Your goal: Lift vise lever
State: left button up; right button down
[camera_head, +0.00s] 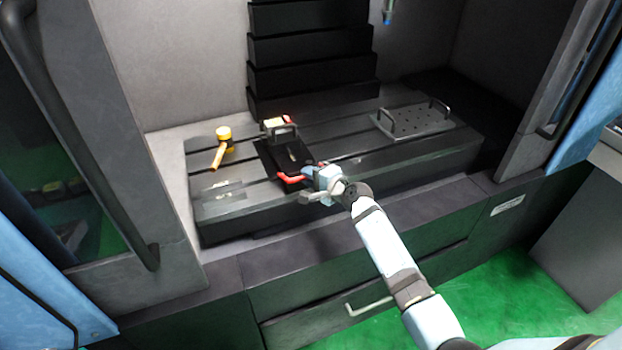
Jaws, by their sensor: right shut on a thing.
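My right gripper (309,175) is at the near right end of the vise, shut on the red lever. The fingers hide part of the lever, and the exact grip is too small to make out. My left gripper is not in view.
A yellow mallet (222,146) lies left of the vise on the slotted table (215,207). A perforated plate with two handles (415,122) lies at the right. A black stepped column (310,50) stands behind. Open cabinet doors flank the opening.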

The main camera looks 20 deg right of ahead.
jog(key=shift+w+r, duration=0.15)
jog(key=shift+r, duration=0.2)
jog(key=c, duration=1.1)
grip_release()
jog(key=shift+f, duration=0.15)
jog(key=shift+s+d, duration=0.15)
jog(key=shift+s, duration=0.15)
jog(key=b+v, duration=0.1)
jog(key=v, duration=1.2)
jog(key=shift+s, duration=0.1)
